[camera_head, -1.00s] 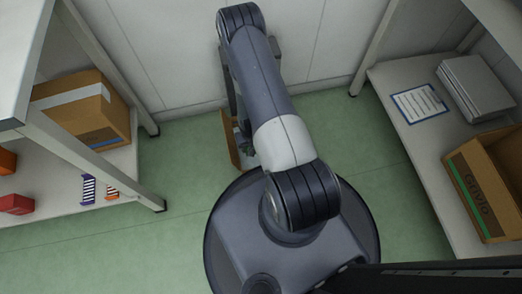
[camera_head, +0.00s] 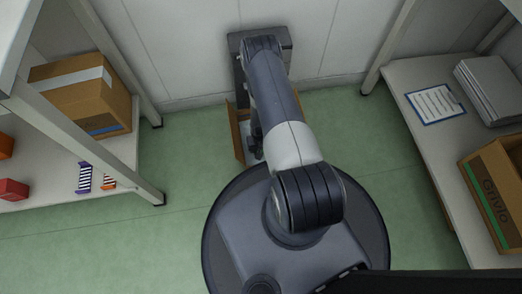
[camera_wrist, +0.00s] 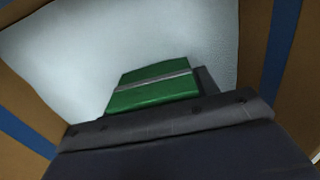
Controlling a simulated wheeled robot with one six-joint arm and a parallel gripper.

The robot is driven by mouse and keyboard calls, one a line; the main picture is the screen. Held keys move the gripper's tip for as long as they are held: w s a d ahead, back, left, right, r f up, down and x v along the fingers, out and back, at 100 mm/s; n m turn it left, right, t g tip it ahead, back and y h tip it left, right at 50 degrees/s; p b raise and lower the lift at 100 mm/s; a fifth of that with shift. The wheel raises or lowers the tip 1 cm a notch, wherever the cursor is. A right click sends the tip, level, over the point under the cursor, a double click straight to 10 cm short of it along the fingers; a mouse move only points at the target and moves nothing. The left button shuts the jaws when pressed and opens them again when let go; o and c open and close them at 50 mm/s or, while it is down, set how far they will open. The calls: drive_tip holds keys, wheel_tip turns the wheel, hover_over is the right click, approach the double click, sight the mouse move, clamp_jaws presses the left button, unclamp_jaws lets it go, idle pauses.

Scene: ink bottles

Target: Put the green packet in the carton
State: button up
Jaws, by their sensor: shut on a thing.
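The green packet (camera_wrist: 150,92), with a pale band across it, shows in the wrist view. My gripper (camera_wrist: 165,86) is shut on it, and a dark finger shows at its right edge. Around it in the wrist view are the brown, blue-striped walls of an open carton (camera_wrist: 298,75), over a pale bottom. I cannot tell whether the packet touches the bottom. In the head view the carton (camera_head: 237,130) stands on the floor, mostly hidden behind my arm. The packet and fingertips cannot be made out there.
A left shelf holds a closed cardboard box (camera_head: 85,97), a red box (camera_head: 12,189) and striped items (camera_head: 84,178). A right shelf holds a clipboard (camera_head: 435,103), a grey stack (camera_head: 490,88) and an open brown box (camera_head: 490,200).

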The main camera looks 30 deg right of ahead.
drive_tip(key=shift+f, duration=0.15)
drive_tip(key=o, duration=1)
drive_tip(key=shift+r, duration=0.2)
wheel_tip(320, 180, up, 12)
drive_tip(key=p, duration=0.4)
drive_tip(key=shift+p, duration=0.3)
drive_tip(key=shift+o, duration=0.3)
